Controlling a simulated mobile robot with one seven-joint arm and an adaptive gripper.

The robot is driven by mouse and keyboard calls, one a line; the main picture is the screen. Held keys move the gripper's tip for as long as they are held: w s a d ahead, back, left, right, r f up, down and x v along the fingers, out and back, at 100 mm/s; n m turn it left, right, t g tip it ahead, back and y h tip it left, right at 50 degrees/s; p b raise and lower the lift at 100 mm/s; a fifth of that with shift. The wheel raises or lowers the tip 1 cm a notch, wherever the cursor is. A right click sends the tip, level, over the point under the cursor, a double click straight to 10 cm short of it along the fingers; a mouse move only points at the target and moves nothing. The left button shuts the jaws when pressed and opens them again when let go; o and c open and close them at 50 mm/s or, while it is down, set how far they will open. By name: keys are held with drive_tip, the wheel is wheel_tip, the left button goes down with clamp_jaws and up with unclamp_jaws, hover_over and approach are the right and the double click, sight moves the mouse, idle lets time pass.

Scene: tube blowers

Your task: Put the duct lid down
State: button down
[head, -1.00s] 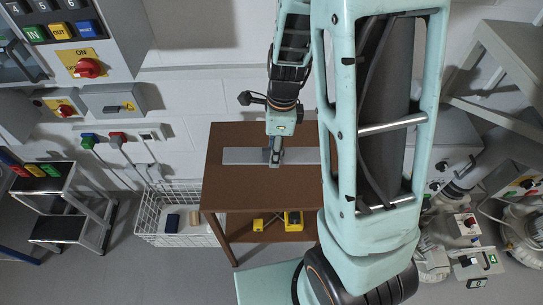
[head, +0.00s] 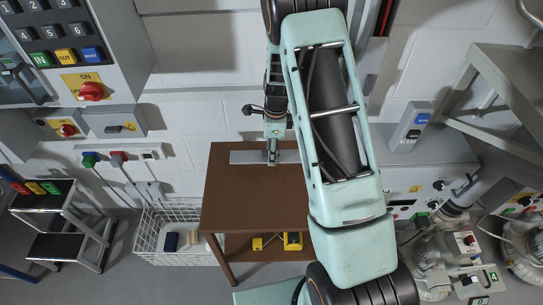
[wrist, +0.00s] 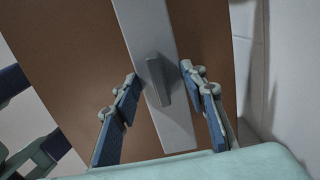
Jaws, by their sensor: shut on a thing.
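The duct lid (head: 246,157) is a long, flat light grey plate with a raised bar handle (wrist: 158,80), seen along its length in the wrist view. In the head view it lies over the far part of the brown table top (head: 240,200), close to its back edge. I cannot tell whether it touches the table. My gripper (head: 272,160) is over the lid. In the wrist view my gripper (wrist: 158,73) has a finger on each side of the handle, near the plate's long edges, shut on the lid. My arm hides the lid's right end.
A white wire basket (head: 180,240) stands left of the table. Yellow items (head: 292,241) lie on the table's lower shelf. A wall with switch boxes (head: 115,123) is behind. Machinery (head: 470,245) stands at the right. The table top's front left is bare.

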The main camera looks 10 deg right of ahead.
drive_tip(key=shift+w+f, duration=0.45)
drive_tip(key=shift+f, duration=0.15)
drive_tip(key=shift+d+f, duration=0.1)
drive_tip(key=shift+f, duration=1.4)
drive_tip(key=c, duration=1.2)
unclamp_jaws()
drive_tip(key=shift+f, duration=0.1)
drive_tip(key=r, duration=1.2)
drive_tip(key=shift+d+r+b, duration=0.15)
drive_tip(key=shift+d+b, duration=0.15)
